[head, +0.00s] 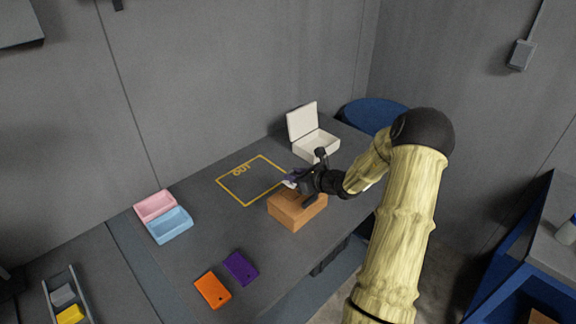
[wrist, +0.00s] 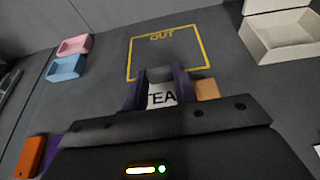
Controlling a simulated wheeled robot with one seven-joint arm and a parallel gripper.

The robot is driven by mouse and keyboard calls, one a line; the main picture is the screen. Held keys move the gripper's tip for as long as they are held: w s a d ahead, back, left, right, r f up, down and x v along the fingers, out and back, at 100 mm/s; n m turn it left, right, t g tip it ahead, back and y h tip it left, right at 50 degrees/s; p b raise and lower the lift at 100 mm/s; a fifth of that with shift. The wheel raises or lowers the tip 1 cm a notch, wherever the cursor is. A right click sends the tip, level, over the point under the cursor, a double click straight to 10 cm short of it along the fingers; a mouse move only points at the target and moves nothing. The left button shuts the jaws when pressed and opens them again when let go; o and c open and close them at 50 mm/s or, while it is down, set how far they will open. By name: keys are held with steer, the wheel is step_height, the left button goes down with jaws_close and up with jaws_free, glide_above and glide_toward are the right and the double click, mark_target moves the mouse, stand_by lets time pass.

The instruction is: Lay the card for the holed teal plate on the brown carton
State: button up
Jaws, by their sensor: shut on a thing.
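My gripper (head: 292,179) is over the brown carton (head: 291,213), near its far side in the head view. In the wrist view my gripper (wrist: 160,88) has its two dark purplish fingers shut on a white card (wrist: 161,97). The card shows the black letters "TEA"; the rest of its print is hidden. Part of the carton's top (wrist: 207,88) shows to the right of the fingers. I cannot tell whether the card touches the carton. No teal plate is in view.
A yellow "OUT" outline (head: 220,181) lies empty behind the carton. An open white box (head: 318,147) stands at the back right. Pink (head: 156,205) and blue (head: 170,226) trays are at the left. Orange (head: 212,290) and purple (head: 241,267) holed plates lie in front.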

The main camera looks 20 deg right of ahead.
steer(key=shift+w, duration=0.45)
steer(key=shift+s, duration=0.1)
steer(key=shift+r, duration=0.1)
steer(key=shift+f+b, duration=0.65)
steer(key=shift+f, duration=0.9)
steer(key=shift+f+b, duration=0.65)
steer(key=shift+b, duration=0.35)
